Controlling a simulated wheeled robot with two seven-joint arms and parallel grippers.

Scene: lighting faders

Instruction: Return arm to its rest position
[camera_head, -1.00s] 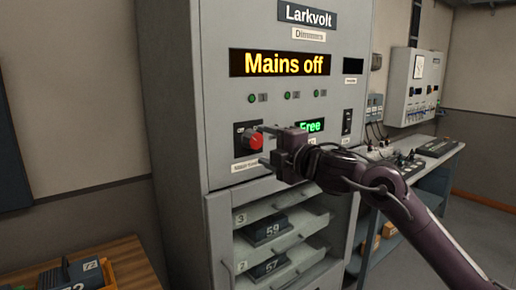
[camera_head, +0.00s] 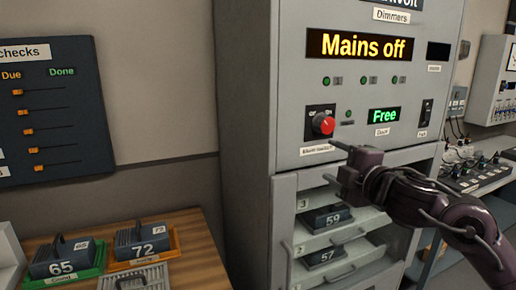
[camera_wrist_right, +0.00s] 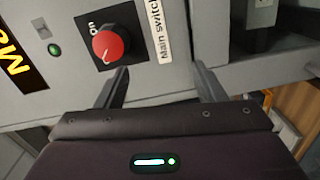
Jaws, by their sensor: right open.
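My right gripper (camera_head: 340,160) is in front of the grey dimmer cabinet (camera_head: 245,120), just below and right of the red main switch knob (camera_head: 323,124). In the right wrist view, its two fingers (camera_wrist_right: 161,86) are spread with nothing between them. The red knob (camera_wrist_right: 110,43) shows there above the left finger, apart from it as far as I can see. My right arm reaches in from the right side of the head view. The cabinet's display (camera_head: 363,46) reads "Mains off", and a green display (camera_head: 384,115) reads "Free". My left gripper is not in view.
Below the switch, open cabinet shelves hold modules 59 (camera_head: 328,218) and 57 (camera_head: 326,257). A wooden table (camera_head: 192,255) at lower left carries modules 65 (camera_head: 62,264) and 72 (camera_head: 146,243). A dark checks board (camera_head: 60,110) hangs on the left wall. A desk with controls stands at right.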

